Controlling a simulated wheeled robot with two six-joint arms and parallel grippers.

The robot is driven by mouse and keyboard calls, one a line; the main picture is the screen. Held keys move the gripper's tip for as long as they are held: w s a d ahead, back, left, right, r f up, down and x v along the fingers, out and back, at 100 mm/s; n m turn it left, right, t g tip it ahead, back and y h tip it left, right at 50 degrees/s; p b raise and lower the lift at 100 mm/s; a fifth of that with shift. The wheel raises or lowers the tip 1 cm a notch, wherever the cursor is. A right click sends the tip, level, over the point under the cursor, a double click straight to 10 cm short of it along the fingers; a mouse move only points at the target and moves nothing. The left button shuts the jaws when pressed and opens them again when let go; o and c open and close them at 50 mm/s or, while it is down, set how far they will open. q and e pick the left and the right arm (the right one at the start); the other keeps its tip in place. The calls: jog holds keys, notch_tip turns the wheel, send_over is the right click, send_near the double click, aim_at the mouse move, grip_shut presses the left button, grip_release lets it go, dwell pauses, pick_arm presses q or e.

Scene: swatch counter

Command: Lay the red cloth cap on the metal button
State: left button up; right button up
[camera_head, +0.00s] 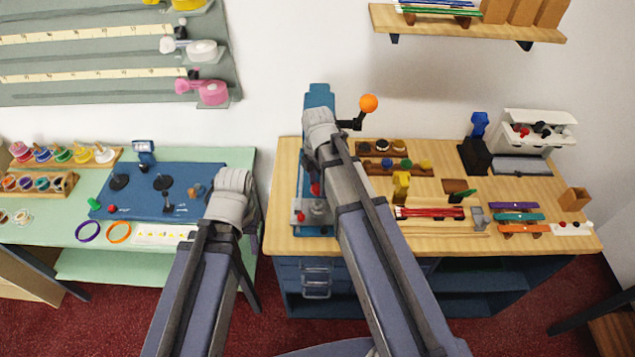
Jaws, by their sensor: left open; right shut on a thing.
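A small red piece (315,188), apparently the red cloth cap, shows beside my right forearm in front of the blue press (319,97). My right gripper (314,179) is shut on it, above the press base; the fingers are mostly hidden by my arm. Below the red piece is a grey metal part (318,207) on the press base. I cannot make out the metal button itself. My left gripper (252,240) is open and hangs by the gap between the two tables, partly hidden behind my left arm.
The press has an orange ball handle (369,103) sticking out right. The wooden counter (560,238) holds button trays (381,147), a yellow block (401,186), red rods (430,212) and coloured strips. The green table (40,232) at left carries a blue mat (190,177) with tools.

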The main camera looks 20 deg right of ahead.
aim_at(318, 202)
jog(key=shift+f, duration=0.15)
notch_tip(318, 202, down, 5)
jog(key=b, duration=0.5)
jog(key=shift+f+b, duration=0.2)
jog(key=shift+b, duration=0.1)
jog(key=shift+f+b, duration=0.55)
jog(key=shift+b, duration=0.05)
dwell(1.3)
jog(key=o, duration=0.9)
notch_tip(318, 202, up, 8)
jog(key=p, duration=0.7)
jog(key=shift+f+p, duration=0.1)
jog(key=shift+p, duration=0.3)
